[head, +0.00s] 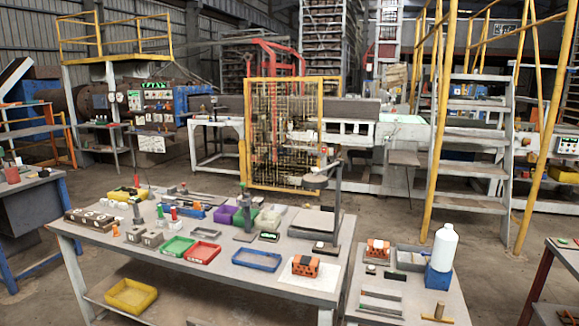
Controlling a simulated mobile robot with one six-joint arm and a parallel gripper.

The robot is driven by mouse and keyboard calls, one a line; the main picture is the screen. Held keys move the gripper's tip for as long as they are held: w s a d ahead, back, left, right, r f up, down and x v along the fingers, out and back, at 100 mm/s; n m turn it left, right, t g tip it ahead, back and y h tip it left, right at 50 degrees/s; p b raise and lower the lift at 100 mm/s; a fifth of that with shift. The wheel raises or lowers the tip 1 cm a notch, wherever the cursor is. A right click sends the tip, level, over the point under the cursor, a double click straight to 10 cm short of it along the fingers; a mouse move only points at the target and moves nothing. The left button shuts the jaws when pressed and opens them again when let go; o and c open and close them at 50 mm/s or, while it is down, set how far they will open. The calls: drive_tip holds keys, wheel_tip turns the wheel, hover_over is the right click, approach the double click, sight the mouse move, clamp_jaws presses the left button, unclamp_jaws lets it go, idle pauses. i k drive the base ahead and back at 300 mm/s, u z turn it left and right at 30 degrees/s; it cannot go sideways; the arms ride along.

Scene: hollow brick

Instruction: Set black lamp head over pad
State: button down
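A dark desk lamp stands toward the right end of the large grey table. Its dark lamp head (316,182) hangs from a jointed arm on a thin post (337,205), which rises from a small dark base (325,248). Below the head lies a flat grey square (312,222) that looks like a pad; at this size I cannot tell for sure. The head appears above its far part, but the exact overlap is unclear. A white sheet (318,277) lies nearer the front, under an orange hollow brick (305,266). My gripper is not in view.
The table (225,272) is crowded: a blue tray (257,260), red tray (203,253), green tray (176,246), purple bin (224,215) and several small tools. A side table at right holds a white bottle (445,248). Yellow-railed stairs (475,140) rise behind it.

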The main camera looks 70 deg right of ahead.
sight(314, 180)
drive_tip(key=i, duration=0.85)
drive_tip(key=z, duration=0.05)
